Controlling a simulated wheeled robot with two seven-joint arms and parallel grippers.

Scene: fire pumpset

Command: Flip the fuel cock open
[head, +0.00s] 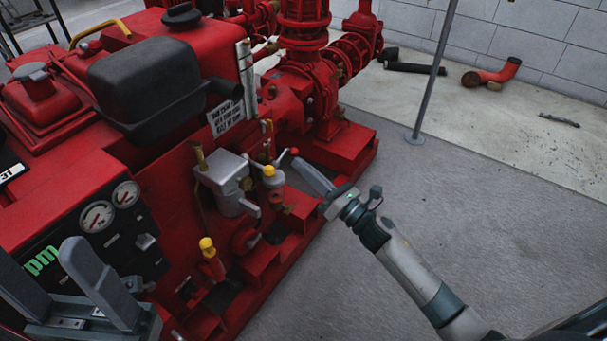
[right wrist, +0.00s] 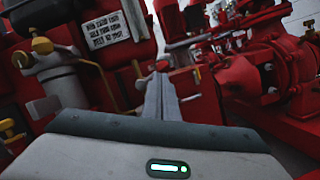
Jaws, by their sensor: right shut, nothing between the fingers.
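A small lever with a red ball knob (head: 294,151) stands out from the pump engine's side, beside a yellow knob (head: 268,170). I cannot tell for sure which fitting is the fuel cock. My right gripper (head: 299,163) is shut and empty, its fingertips close to the red knob; I cannot tell whether they touch. In the right wrist view the shut fingers (right wrist: 161,85) point toward the red knob (right wrist: 162,65), which shows just beyond the tips. My left gripper (head: 58,285) is open and empty at the lower left, in front of the gauge panel.
A grey metal box (head: 222,172) sits left of the levers. A yellow-topped lever (head: 207,244) rises lower down. A black tank (head: 150,85) and red pump body (head: 305,85) stand behind.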

